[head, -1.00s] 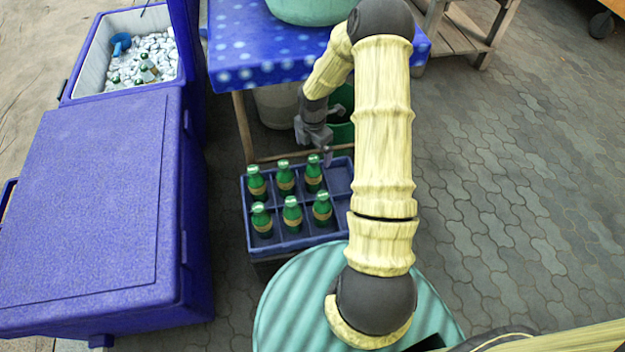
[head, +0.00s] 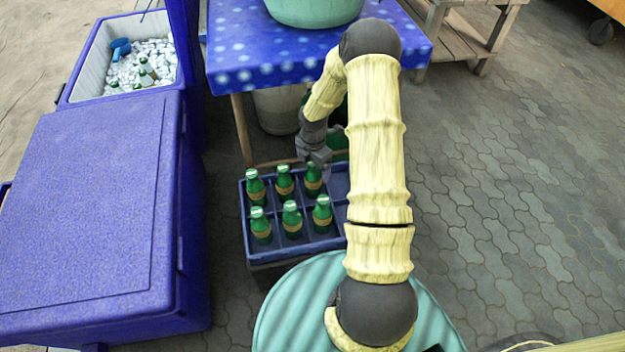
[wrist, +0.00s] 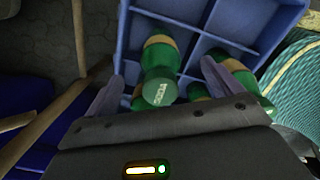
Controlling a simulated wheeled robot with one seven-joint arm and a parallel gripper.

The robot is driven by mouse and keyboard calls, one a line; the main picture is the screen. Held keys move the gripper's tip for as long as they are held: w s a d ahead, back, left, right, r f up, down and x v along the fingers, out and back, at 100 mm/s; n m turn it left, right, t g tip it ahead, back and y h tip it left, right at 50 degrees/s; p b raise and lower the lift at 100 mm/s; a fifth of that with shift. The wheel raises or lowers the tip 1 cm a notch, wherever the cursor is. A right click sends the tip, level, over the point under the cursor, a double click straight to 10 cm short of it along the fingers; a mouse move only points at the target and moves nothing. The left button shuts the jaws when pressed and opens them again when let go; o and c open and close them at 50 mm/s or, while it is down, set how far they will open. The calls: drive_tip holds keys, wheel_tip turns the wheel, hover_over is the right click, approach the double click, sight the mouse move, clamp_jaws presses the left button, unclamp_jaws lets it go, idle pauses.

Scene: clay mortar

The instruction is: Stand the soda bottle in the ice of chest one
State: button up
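Several green soda bottles with tan labels stand in a blue divided crate (head: 335,241). The back-row right bottle (head: 313,180) is nearest my gripper (head: 322,172). In the wrist view, my gripper (wrist: 162,88) is open, its two fingers on either side of a green-capped bottle (wrist: 160,72). I cannot tell whether they touch it. Another bottle (wrist: 238,72) shows beside the right finger. An open blue chest (head: 86,80) at the upper left holds white ice (head: 157,50), with green bottles (head: 146,74) and a blue scoop (head: 121,47) in it. No chest number is readable.
A closed blue chest (head: 80,210) fills the left, in front of the open one. A table with a blue spotted cloth (head: 240,50) bears a green basin (head: 312,8) behind the crate. A white bucket (head: 277,108) stands under it. Paved floor (head: 520,170) is clear at right.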

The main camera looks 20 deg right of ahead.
drive_tip(key=c, duration=1.5)
wheel_tip(320, 180, up, 19)
drive_tip(key=p, duration=1.9)
drive_tip(key=shift+r, duration=0.1)
drive_tip(key=shift+w, duration=0.1)
